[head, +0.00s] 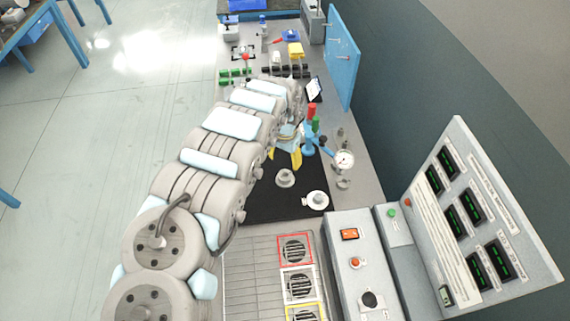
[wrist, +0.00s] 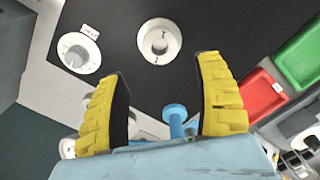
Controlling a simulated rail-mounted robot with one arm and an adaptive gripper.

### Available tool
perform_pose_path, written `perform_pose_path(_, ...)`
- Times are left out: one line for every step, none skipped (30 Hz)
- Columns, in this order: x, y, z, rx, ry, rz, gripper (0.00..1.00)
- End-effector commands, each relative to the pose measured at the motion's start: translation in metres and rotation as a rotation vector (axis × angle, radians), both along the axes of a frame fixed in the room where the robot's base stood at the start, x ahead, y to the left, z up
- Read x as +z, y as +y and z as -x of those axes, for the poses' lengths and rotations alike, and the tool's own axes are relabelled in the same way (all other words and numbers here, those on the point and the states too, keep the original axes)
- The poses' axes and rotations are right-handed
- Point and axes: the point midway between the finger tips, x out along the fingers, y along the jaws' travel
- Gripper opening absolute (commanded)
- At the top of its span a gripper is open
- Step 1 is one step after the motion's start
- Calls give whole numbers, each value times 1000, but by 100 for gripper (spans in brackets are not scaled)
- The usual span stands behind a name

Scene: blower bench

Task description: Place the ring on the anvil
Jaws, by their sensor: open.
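My gripper (head: 285,157) has yellow fingers and hangs low over the black mat, on the far side of two pale round parts. In the wrist view its fingers (wrist: 165,95) are spread apart, with no ring held. The flanged ring-like part (head: 285,178) lies on the mat; its round hole shows in the wrist view (wrist: 159,40), beyond the fingertips. A white disc with a raised grey centre and a small tag (head: 317,200) sits beside it, nearer and to the right; it also shows in the wrist view (wrist: 77,52). I cannot tell for certain which is the anvil.
A blue post (wrist: 175,115) shows between the fingers in the wrist view; its depth is unclear. Red and green handles (head: 312,119) and a dial gauge (head: 344,159) stand right of my gripper. A control panel (head: 470,220) rises nearer right. Red (wrist: 257,96) and green (wrist: 302,55) trays lie right.

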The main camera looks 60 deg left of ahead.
Motion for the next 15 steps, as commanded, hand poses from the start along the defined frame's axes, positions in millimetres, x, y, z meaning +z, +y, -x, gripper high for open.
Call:
perform_pose_path(6, 0, 0, 0, 1, 0, 69)
perform_pose_path(9, -1, 1, 0, 2, 0, 69)
perform_pose_path(13, 0, 1, 0, 2, 0, 69)
perform_pose_path(16, 0, 1, 0, 3, -1, 69)
perform_pose_path(19, 0, 1, 0, 3, -1, 69)
perform_pose_path(22, 0, 1, 0, 1, 0, 69)
perform_pose_path(24, 0, 0, 1, 1, 0, 69)
perform_pose_path(26, 0, 0, 1, 1, 0, 69)
perform_pose_path(28, 0, 0, 0, 1, -1, 69)
perform_pose_path(29, 0, 0, 0, 0, 0, 69)
perform_pose_path(31, 0, 0, 0, 0, 0, 69)
perform_pose_path(32, 0, 0, 0, 0, 0, 69)
perform_pose_path(33, 0, 0, 0, 0, 0, 69)
perform_pose_path(33, -1, 0, 0, 0, 0, 69)
perform_pose_path(34, 0, 0, 0, 0, 0, 69)
